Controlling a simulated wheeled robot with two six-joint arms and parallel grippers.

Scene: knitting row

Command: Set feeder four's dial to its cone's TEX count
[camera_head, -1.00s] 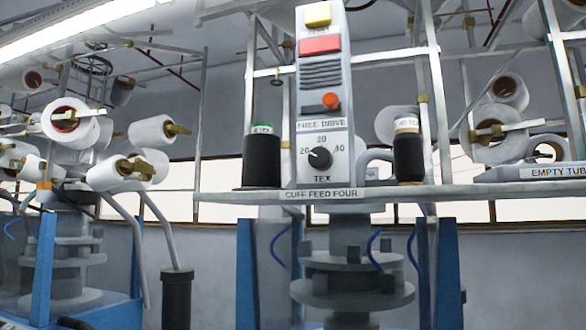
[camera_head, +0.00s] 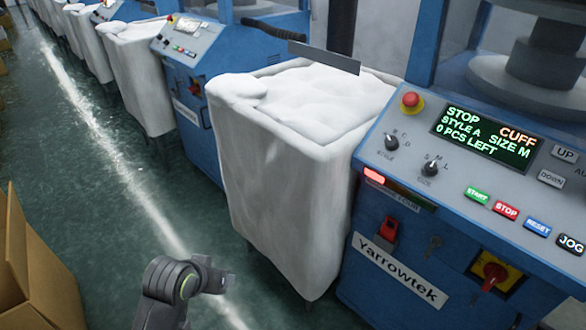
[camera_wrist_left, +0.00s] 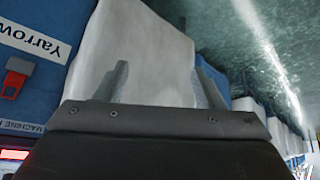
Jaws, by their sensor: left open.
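Feeder four's dial and its cone are in neither view now. My left gripper (camera_head: 228,278) is low in the head view, open and empty, in front of a white cloth bin (camera_head: 270,190). In the left wrist view its two fingers (camera_wrist_left: 163,85) stand apart with nothing between them, and the white bin (camera_wrist_left: 145,40) fills the space behind them. My right gripper does not show.
A blue Yarrowtek machine (camera_head: 440,240) stands at the right. Its panel has a screen (camera_head: 487,137) reading STOP, CUFF, STYLE A, SIZE M, 0 PCS LEFT. A cardboard box (camera_head: 35,270) stands at lower left. Green floor (camera_head: 100,180) runs clear between.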

